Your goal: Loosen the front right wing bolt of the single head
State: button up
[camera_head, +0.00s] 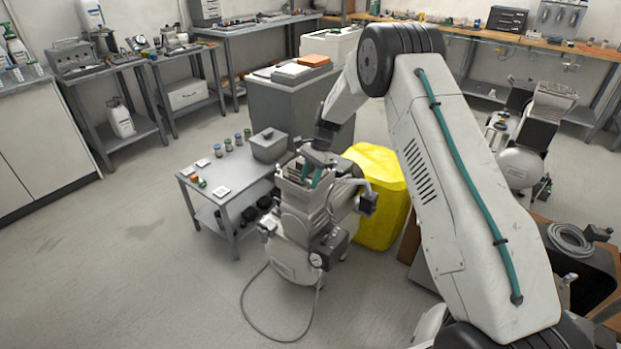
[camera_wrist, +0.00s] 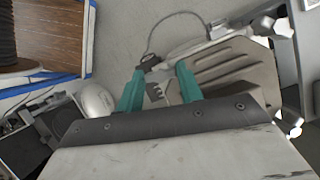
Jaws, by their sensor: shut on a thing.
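The single-head compressor (camera_head: 290,255) stands on the floor at the centre of the head view, with its ribbed pump head (camera_head: 297,197) on top. My gripper (camera_head: 312,178) reaches down over this head from above. In the wrist view the two teal fingers of my gripper (camera_wrist: 160,69) are at the edge of the ribbed beige head (camera_wrist: 235,72), the right finger overlapping it. The fingers look a little apart, and the gripper is shut on a wing bolt, which is hardly visible. Which wing bolt it is, and how far it is turned, I cannot tell.
A grey side table (camera_head: 231,188) with jars and a grey bin stands left of the compressor. A yellow container (camera_head: 378,205) stands close at its right. A hose (camera_head: 247,308) loops on the floor in front. The floor at the left is clear.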

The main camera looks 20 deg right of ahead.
jog(key=n, duration=0.2)
jog(key=n+g+h, duration=0.1)
jog(key=n, duration=0.2)
jog(key=shift+w+a+n+g, duration=0.1)
jog(key=shift+w+n+g, duration=0.05)
jog(key=shift+n+g, duration=0.15)
jog(key=n+h, duration=0.1)
jog(key=n, duration=0.1)
jog(key=n+g+h, duration=0.1)
jog(key=n, duration=0.2)
jog(key=shift+a+n, duration=0.1)
jog(key=shift+n, duration=0.2)
jog(key=shift+r+h, duration=0.1)
jog(key=shift+h, duration=0.2)
jog(key=o, duration=1)
jog(key=shift+v, duration=3.9)
jog(key=shift+w, duration=0.1)
